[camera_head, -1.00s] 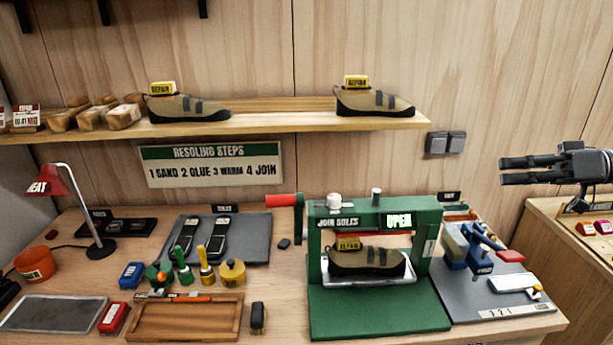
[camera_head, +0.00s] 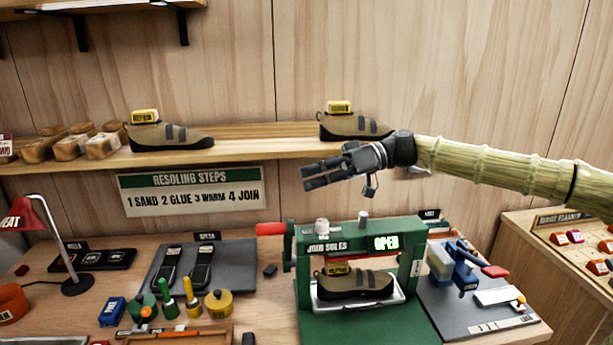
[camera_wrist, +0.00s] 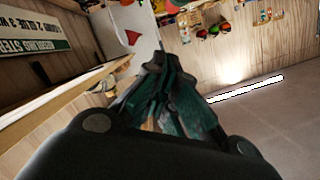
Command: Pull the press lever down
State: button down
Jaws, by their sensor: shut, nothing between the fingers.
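The green press (camera_head: 410,232) stands on the bench in the head view, with a sign reading OPEN. Its lever has a red handle (camera_head: 271,229) that sticks out level to the left of the frame's top. A tan and black shoe (camera_head: 355,284) with a yellow tag sits on a light tray inside the press. My gripper (camera_head: 305,178) is in front of the shelf, above the press and up and to the right of the red handle, apart from it. Its fingers are together, point left and hold nothing. In the wrist view the fingers (camera_wrist: 172,95) look dark green.
The wooden shelf (camera_head: 240,145) behind my gripper bears two shoes and several tan blocks. A red lamp (camera_head: 30,215), soles on a grey mat and small tools stand left of the press. A blue clamp (camera_head: 462,267) stands right of it. Air left of my gripper is free.

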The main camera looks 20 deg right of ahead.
jog(key=a+f+p, duration=0.1)
jog(key=a, duration=0.1)
jog(key=a+f+p, duration=0.2)
jog(key=a, duration=0.1)
jog(key=s+a+f+p, duration=0.1)
jog(key=a, duration=0.1)
jog(key=shift+a+f, duration=0.15)
jog(key=shift+f, duration=0.25)
jog(key=shift+a+r, duration=0.1)
jog(key=shift+a, duration=0.1)
